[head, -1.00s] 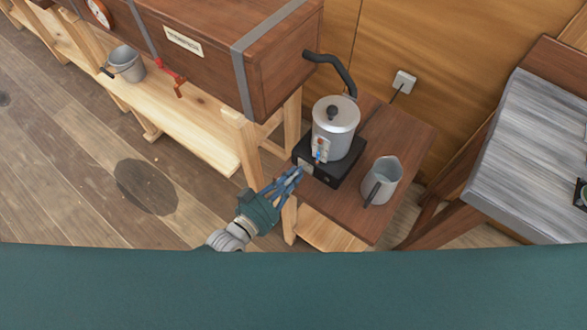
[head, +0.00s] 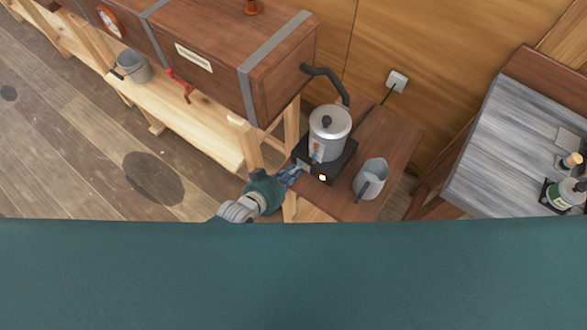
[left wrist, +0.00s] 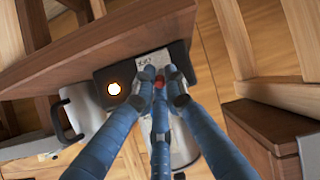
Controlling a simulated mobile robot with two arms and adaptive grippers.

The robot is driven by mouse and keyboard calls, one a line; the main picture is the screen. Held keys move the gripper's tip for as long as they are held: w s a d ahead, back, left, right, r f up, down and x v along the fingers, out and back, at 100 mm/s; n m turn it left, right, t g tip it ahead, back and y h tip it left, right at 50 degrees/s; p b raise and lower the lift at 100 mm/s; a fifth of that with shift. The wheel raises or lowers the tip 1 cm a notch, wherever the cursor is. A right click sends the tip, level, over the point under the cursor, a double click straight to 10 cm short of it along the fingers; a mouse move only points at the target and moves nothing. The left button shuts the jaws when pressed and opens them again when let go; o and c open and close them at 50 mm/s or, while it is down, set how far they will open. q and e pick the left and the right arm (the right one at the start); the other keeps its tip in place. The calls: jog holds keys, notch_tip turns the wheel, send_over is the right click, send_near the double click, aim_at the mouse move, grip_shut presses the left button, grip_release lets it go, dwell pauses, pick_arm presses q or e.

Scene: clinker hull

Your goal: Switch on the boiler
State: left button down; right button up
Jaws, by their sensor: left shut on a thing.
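The boiler is a silver lidded pot (head: 330,122) on a black base (head: 339,169), standing on a small brown table. A light (head: 322,177) on the base's front glows; it also shows bright in the left wrist view (left wrist: 114,88). My left gripper (head: 301,167) is at the front of the base, left of the light. In the left wrist view its blue fingers (left wrist: 160,78) are shut around a small red part (left wrist: 158,82) beside a white label (left wrist: 150,62). The fingers hide most of that part. My right gripper is not in view.
A grey jug (head: 371,176) stands right of the boiler on the table (head: 398,143). A long wooden box (head: 232,52) with a black hose (head: 327,73) is at the left. A grey-topped bench (head: 510,130) with bottles is at the right. A socket (head: 397,80) is on the wall.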

pick_arm(q)
jog(key=shift+r, duration=0.1)
jog(key=c, duration=2)
grip_release()
jog(key=shift+c, duration=0.2)
jog(key=v, duration=1.2)
